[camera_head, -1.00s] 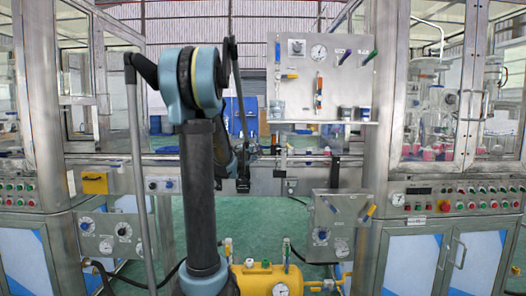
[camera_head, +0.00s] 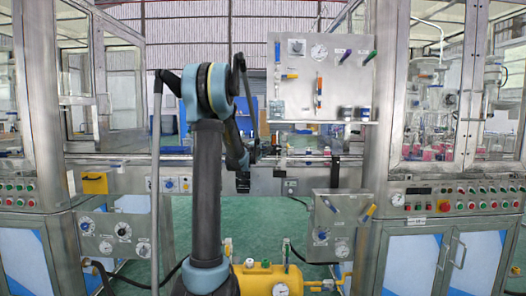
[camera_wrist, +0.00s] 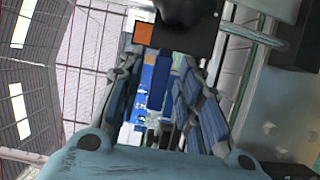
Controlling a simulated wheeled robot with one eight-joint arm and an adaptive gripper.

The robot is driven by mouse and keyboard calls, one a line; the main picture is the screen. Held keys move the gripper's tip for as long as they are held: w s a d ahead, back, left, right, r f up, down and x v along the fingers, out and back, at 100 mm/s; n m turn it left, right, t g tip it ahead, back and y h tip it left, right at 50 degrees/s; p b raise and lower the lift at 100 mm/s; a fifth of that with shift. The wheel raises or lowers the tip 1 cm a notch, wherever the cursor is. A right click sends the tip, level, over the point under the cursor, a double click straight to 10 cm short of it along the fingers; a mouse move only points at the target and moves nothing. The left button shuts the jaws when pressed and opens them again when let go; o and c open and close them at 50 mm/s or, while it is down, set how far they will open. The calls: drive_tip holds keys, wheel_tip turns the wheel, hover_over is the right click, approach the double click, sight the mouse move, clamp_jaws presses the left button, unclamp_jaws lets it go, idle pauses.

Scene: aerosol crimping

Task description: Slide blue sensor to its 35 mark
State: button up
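I cannot surely pick out the blue sensor or its 35 mark. A small blue part (camera_head: 168,184) shows on the front of the steel conveyor frame, left of my arm, too small to identify. My gripper (camera_wrist: 158,75) shows in the wrist view with its two dark blue-grey fingers apart and nothing held between them. Blue shapes show beyond the gap. In the head view, the end of my arm is right of its column, by the conveyor rail (camera_head: 305,158); its fingers are too small to read there.
An upright panel (camera_head: 335,85) with gauges and coloured handles stands behind the rail. A yellow tank (camera_head: 258,272) is low in front, beside a small control panel (camera_head: 338,225). Glass-walled machine cabinets (camera_head: 425,150) flank both sides. Green floor shows below the rail.

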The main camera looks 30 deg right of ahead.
drive_tip(key=shift+c, duration=0.4)
clamp_jaws()
drive_tip(key=shift+f, duration=1.15)
drive_tip(key=shift+o, duration=0.4)
unclamp_jaws()
drive_tip(key=v, duration=1.2)
